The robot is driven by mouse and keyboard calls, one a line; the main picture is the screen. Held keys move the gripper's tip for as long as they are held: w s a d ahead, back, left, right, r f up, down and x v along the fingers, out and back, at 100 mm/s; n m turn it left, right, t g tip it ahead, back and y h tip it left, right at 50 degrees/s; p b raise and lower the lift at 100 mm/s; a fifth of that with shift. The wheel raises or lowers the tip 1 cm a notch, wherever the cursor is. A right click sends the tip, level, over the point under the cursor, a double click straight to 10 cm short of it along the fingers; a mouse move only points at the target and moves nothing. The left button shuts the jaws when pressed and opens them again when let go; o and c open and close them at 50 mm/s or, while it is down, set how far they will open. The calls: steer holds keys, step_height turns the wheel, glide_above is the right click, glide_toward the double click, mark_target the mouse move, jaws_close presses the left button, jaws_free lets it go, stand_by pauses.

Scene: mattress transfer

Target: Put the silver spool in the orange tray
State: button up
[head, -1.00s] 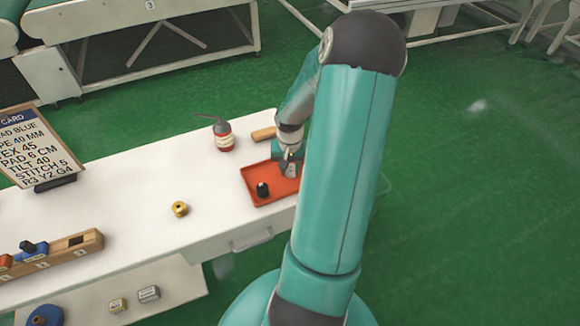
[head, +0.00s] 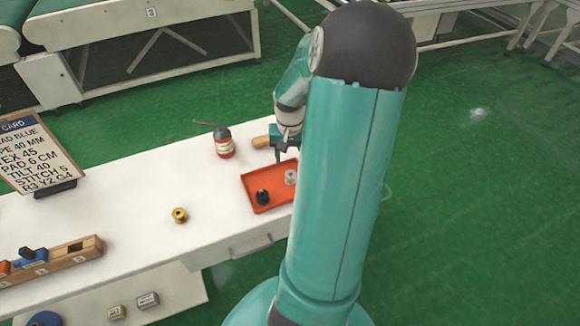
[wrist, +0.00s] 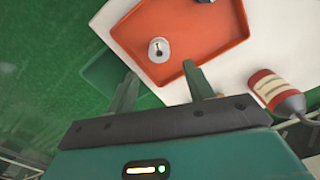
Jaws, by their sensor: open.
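In the wrist view the silver spool (wrist: 159,49) sits on the floor of the orange tray (wrist: 215,45), apart from my fingers. My gripper (wrist: 163,88) is open and empty, its two fingers spread near the tray's edge. In the head view my gripper (head: 279,157) is just beyond the back edge of the tray, partly hidden by my arm.
A red-labelled bottle (head: 224,142) and a wooden piece (head: 262,141) are near the gripper at the back. A yellow spool (head: 179,215) lies on the white table (head: 130,205). A wooden rack (head: 70,257) and a card sign (head: 38,155) are at left.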

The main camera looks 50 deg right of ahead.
steer(key=shift+r, duration=1.65)
steer(key=w+a+r+n+t+h, duration=0.1)
steer(key=w+a+r+n, duration=0.15)
steer(key=a+r, duration=0.55)
steer(key=w+a+r+n+t+h, duration=0.1)
steer(key=w+a+r+n, duration=0.3)
steer(key=a, duration=0.8)
steer(key=s+a+r+n+t+y, duration=0.1)
steer(key=s+a+r+n, duration=0.1)
steer(key=a, duration=0.6)
steer(key=s+a+r+n+t+y, duration=0.1)
steer(key=s+a+r+n+t, duration=0.1)
steer(key=s+a+r, duration=0.2)
steer(key=s+a, duration=0.3)
steer(key=a, duration=0.1)
steer(key=shift+r+t, duration=0.3)
steer(key=shift+s, duration=0.1)
